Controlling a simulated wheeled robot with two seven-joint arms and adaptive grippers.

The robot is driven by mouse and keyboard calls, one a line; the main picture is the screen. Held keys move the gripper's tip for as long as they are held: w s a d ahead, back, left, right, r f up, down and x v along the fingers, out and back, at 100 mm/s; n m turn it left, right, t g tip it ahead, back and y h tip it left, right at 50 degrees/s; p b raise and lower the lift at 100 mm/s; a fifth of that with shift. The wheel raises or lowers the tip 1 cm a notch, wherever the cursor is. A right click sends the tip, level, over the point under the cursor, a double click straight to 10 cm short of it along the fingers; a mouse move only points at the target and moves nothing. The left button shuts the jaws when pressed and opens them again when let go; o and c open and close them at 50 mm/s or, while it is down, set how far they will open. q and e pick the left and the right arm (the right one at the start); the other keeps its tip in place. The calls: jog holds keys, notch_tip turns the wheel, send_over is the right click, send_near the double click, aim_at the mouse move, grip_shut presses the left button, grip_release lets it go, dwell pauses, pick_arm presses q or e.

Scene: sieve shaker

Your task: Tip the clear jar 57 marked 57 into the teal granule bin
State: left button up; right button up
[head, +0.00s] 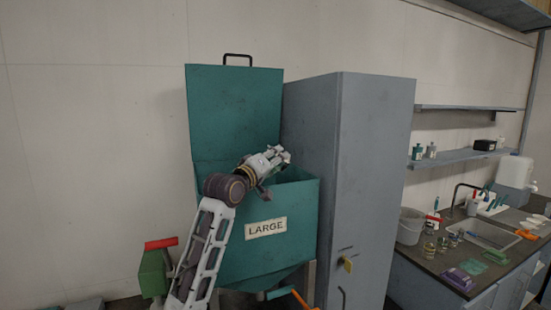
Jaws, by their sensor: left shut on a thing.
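The teal granule bin (232,228) stands against the wall with its lid raised at the back and a label reading LARGE on its front. My left arm reaches up across its front. My left gripper (277,158) is over the bin's open top, shut on a small clear thing that looks like the jar. The jar is mostly hidden by the fingers; its number, its contents and its exact tilt cannot be made out. The inside of the bin is hidden behind its front wall. My right gripper is not in view.
A tall grey cabinet (362,190) stands close on the bin's right. Further right is a counter (440,262) with a sink, a grey bucket (410,226) and small containers, under wall shelves. A green box with a red handle (160,243) is at the bin's lower left.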

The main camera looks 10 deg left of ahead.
pick_arm(q)
jog(key=shift+w+a+m+g+p, duration=0.1)
jog(key=shift+a+m+g+p, duration=0.4)
jog(key=shift+m+p, duration=0.3)
jog(key=shift+m, duration=0.3)
jog(key=shift+d+f+m+g+y, duration=0.15)
jog(key=shift+m+g+y, duration=0.15)
jog(key=shift+m+g, duration=0.3)
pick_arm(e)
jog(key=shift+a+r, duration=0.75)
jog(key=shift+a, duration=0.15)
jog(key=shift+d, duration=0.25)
